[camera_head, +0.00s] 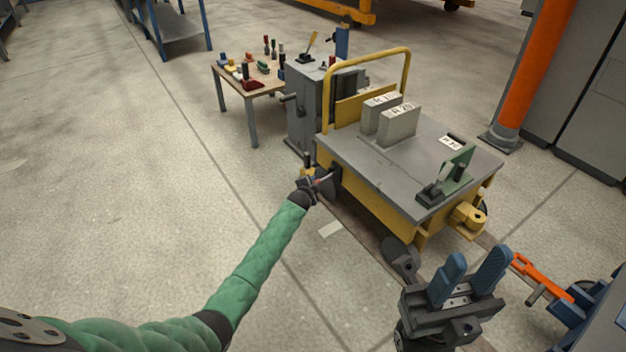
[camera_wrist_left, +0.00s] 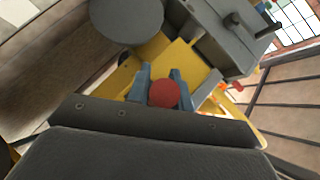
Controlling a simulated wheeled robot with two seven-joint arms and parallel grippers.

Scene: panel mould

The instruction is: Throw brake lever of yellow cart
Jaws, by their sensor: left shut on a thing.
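The yellow cart (camera_head: 372,205) with a grey top stands right of centre in the head view. Its yellow body also fills the middle of the left wrist view (camera_wrist_left: 172,55). My left gripper (camera_head: 320,184) is at the cart's near left corner. In the left wrist view, the gripper's blue fingers are either side of a round red knob (camera_wrist_left: 164,94), which appears to be the brake lever's end. The fingers are shut on it. The lever's shaft is hidden behind the knob. My right gripper (camera_head: 472,280) is open and empty, in front of the cart's near right side.
Two light blocks (camera_head: 399,124) and a green clamp-like fixture (camera_head: 455,170) are on the cart top. A grey cabinet (camera_head: 304,105) and a small table (camera_head: 236,92) with tools stand behind. An orange post (camera_head: 536,70) is at right. Floor at left is clear.

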